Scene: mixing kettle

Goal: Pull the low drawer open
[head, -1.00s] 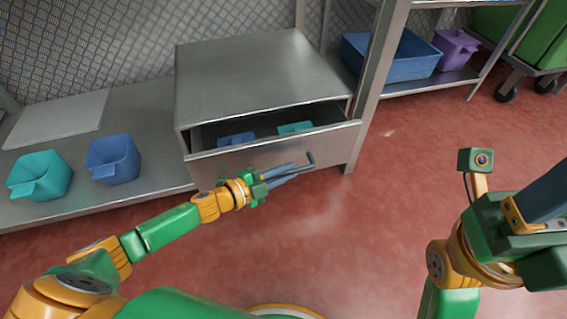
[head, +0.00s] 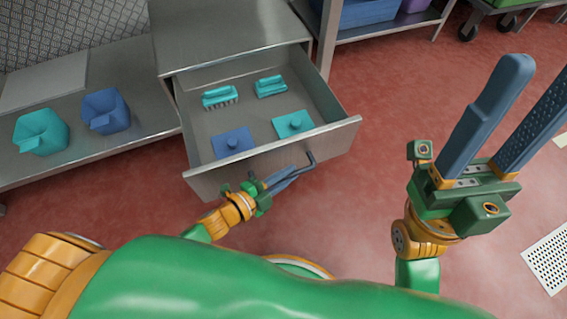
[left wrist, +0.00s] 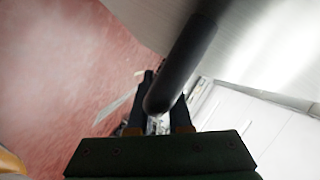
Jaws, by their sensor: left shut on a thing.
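The low drawer (head: 275,158) is a grey metal drawer under a steel cabinet (head: 228,38), and it stands far out. Inside lie two teal brushes (head: 219,97) (head: 271,86), a blue lid (head: 233,142) and a teal lid (head: 293,124). My left gripper (head: 296,174) is at the drawer front, shut on the dark bar handle (head: 309,160). The handle (left wrist: 183,62) also shows between the fingers in the left wrist view. My right gripper (head: 512,112) is raised at the right, its two blue fingers apart and nothing between them.
A steel shelf (head: 60,165) at the left holds a teal jug (head: 40,132) and a blue jug (head: 106,111). A rack post (head: 327,40) stands right of the cabinet. A floor grate (head: 553,258) lies at the right. The red floor in front is clear.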

